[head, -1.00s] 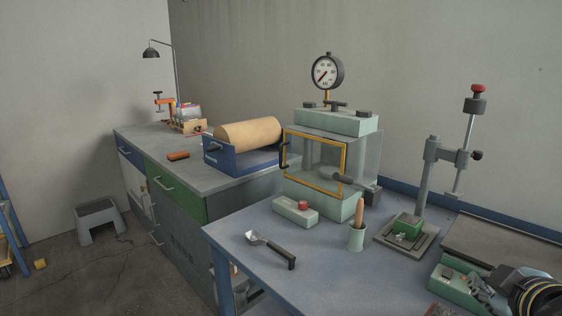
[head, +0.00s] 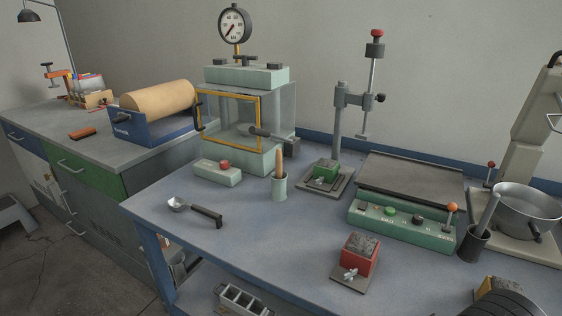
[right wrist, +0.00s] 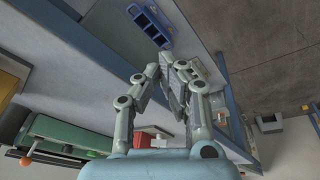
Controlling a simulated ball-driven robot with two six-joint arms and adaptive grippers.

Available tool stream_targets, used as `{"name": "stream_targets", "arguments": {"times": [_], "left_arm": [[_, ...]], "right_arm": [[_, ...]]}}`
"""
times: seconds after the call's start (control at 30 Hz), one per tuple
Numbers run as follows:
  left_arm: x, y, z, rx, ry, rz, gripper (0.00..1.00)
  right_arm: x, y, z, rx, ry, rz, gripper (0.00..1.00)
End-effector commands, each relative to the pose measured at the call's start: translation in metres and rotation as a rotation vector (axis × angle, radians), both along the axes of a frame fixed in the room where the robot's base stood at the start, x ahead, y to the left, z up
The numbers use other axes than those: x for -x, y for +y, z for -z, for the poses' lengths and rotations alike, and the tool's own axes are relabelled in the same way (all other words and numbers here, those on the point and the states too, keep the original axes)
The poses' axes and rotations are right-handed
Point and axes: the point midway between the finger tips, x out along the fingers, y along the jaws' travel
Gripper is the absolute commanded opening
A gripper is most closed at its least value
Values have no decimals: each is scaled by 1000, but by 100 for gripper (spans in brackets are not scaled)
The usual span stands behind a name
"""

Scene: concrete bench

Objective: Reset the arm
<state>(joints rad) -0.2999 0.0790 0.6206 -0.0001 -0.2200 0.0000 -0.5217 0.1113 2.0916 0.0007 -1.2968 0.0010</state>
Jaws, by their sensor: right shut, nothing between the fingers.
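My right gripper (right wrist: 167,70) shows in the right wrist view, its two jointed grey fingers close together and empty. It hangs over the bench's front edge, with grey floor beyond at the right. My left arm and gripper do not show in either view.
The blue bench (head: 262,238) holds a red block fixture (head: 359,258), a green control box (head: 400,225), a metal pan (head: 527,206), a scoop (head: 197,210), a cup (head: 279,188) and a glass-fronted chamber (head: 240,120). Its front middle is clear. A grey bin (head: 243,300) sits below.

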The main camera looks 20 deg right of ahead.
Motion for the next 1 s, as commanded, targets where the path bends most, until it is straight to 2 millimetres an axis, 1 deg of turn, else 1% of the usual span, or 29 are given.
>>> {"name": "stream_targets", "arguments": {"times": [0.03,0.07,0.17,0.2,0.27,0.3,0.37,0.4,0.47,0.5,0.53,0.6,0.7,0.73,0.8,0.87,1.0], "left_arm": [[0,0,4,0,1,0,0],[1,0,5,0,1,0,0],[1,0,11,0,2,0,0],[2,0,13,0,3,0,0],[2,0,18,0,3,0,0],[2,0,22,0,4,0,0],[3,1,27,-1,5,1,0],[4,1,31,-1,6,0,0],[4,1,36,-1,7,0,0],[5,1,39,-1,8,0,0],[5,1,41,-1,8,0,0],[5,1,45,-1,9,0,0],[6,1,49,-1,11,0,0],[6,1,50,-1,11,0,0],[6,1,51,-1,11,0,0],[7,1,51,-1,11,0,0],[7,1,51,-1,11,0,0]], "right_arm": [[2,-2,22,0,13,3,0],[3,-3,35,0,18,4,0],[9,-7,81,-1,35,9,0],[15,-9,103,0,45,11,0],[25,-12,141,-1,60,15,0],[36,-14,169,-2,73,19,0],[56,-18,210,-3,92,23,0],[71,-20,236,-4,103,26,0],[97,-22,270,-5,121,31,0],[114,-23,289,-6,132,34,0],[127,-24,302,-6,139,35,0],[156,-24,326,-8,154,39,0],[189,-25,346,-10,169,43,0],[196,-25,350,-11,171,44,0],[209,-25,356,-12,177,45,0],[216,-25,358,-12,179,45,0],[218,-25,359,-12,180,45,0]]}}
